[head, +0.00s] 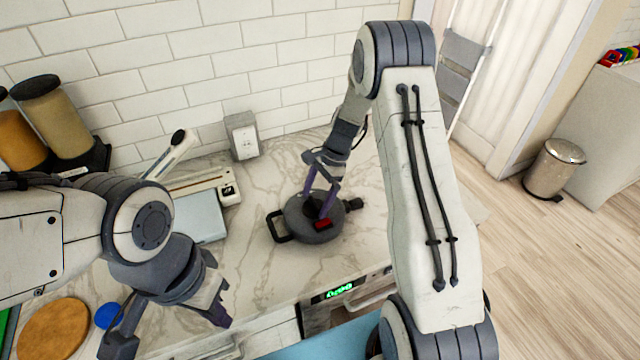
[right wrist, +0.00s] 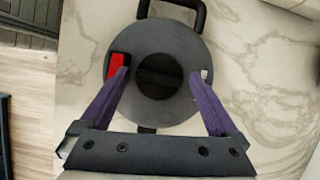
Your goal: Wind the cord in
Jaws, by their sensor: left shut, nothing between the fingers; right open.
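A round dark grey cord reel (head: 300,232) lies flat on the marble counter. It has a loop handle (head: 278,227) on its left, a black centre knob (right wrist: 158,76) and a red button (right wrist: 118,68). A black plug-like piece (head: 354,204) sits at its right edge; no loose length of cord is visible. My right gripper (head: 318,207) is open above the reel. In the right wrist view its purple fingers (right wrist: 158,80) are on either side of the knob, apart from it; I cannot tell whether they touch the reel.
A wall socket (head: 243,136) is behind the reel. A light scale-like device (head: 200,215) lies to the left, with jars (head: 62,115) further back. A round wooden board (head: 54,328) and a blue disc (head: 107,315) lie near my left arm. The counter's front edge is close to the reel.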

